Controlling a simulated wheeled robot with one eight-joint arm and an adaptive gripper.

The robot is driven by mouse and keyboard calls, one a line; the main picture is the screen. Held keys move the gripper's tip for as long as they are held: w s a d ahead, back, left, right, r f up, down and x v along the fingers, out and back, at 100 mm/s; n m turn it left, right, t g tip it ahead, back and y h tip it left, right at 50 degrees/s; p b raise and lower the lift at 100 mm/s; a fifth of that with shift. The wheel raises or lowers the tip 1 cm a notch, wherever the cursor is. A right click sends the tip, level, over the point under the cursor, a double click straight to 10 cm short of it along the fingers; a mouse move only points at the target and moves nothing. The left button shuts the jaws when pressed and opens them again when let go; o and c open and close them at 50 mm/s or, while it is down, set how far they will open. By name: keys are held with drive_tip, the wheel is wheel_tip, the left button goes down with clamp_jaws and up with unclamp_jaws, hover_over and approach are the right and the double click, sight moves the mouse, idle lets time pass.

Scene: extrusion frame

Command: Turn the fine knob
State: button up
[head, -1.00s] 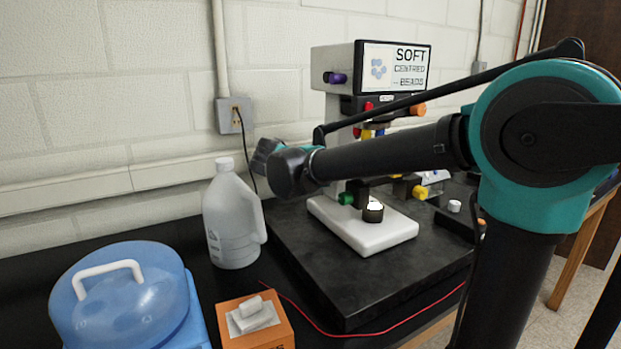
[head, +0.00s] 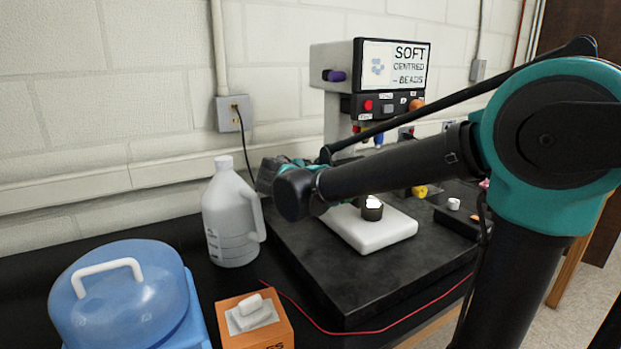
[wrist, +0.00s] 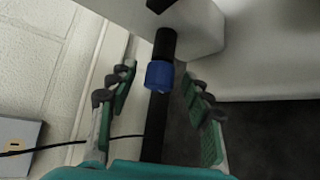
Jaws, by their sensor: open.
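A microscope-like instrument (head: 340,105) with a screen head and a white base stands on a black slab. It carries several coloured knobs, including a purple one (head: 334,76) and a yellow one (head: 419,191). No label shows which is the fine knob. In the wrist view, a blue knob (wrist: 159,74) on a black shaft lies between the fingers of my gripper (wrist: 158,77). The gripper is open, with a visible gap on each side of the knob. In the head view, my arm hides most of the gripper and part of the instrument's column.
A white jug (head: 231,215) stands left of the black slab (head: 345,285). A blue-lidded container (head: 120,290) and an orange box (head: 240,330) are in front. A red wire (head: 330,331) runs along the slab's front. A wall outlet (head: 234,113) is behind.

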drive_tip(key=v, duration=1.2)
idle(2.5)
drive_tip(key=w+r+n+g+y, duration=0.1)
drive_tip(key=w+r+n+g, duration=0.4)
drive_tip(key=r+g, duration=0.5)
drive_tip(key=shift+t, duration=0.8)
drive_tip(key=x, duration=1.5)
drive_tip(key=shift+w, duration=0.3)
